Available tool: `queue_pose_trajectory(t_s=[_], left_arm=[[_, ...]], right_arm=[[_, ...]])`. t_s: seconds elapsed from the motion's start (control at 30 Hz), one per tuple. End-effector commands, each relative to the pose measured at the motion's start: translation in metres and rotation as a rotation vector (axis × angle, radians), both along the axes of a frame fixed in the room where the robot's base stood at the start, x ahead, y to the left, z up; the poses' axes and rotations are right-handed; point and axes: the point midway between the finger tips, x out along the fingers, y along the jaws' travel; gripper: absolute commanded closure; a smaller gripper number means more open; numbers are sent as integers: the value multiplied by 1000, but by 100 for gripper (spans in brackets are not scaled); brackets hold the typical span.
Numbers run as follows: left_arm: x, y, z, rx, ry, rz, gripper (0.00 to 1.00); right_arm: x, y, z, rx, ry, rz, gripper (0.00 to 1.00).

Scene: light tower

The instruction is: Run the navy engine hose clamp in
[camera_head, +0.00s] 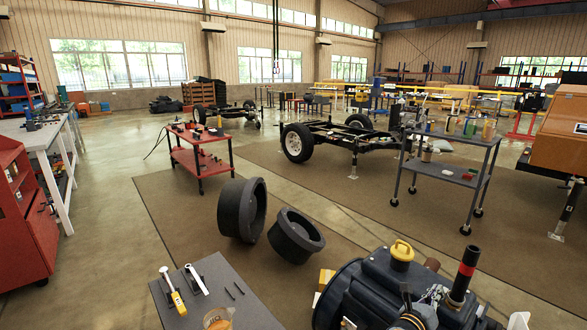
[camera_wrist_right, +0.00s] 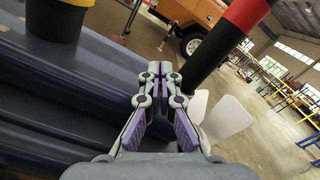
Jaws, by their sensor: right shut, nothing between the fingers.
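The navy engine (camera_head: 375,290) lies at the lower right of the head view, and its dark blue body fills the left of the right wrist view (camera_wrist_right: 60,110). A black hose (camera_head: 463,275) with a red band rises from its right side. It also shows behind my fingers in the wrist view (camera_wrist_right: 205,75). A small pale band sits low on the hose; I cannot tell whether it is the clamp. My right gripper (camera_head: 438,292) is over the engine, beside the hose. Its purple-padded fingers (camera_wrist_right: 158,70) are shut and empty. My left gripper is not in view.
A yellow cap (camera_head: 402,252) stands on the engine. A grey tabletop (camera_head: 225,285) with tools lies to the left, with two dark round parts (camera_head: 243,210) beyond it. A grey cart (camera_head: 445,172) stands behind the engine. Floor between is open.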

Motion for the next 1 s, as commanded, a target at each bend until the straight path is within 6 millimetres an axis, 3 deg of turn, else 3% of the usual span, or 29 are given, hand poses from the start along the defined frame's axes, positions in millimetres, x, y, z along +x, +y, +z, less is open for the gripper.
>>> queue_pose_trajectory(t_s=[1.0], left_arm=[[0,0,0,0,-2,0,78]], right_arm=[[-3,-2,-6,1,1,-1,100]])
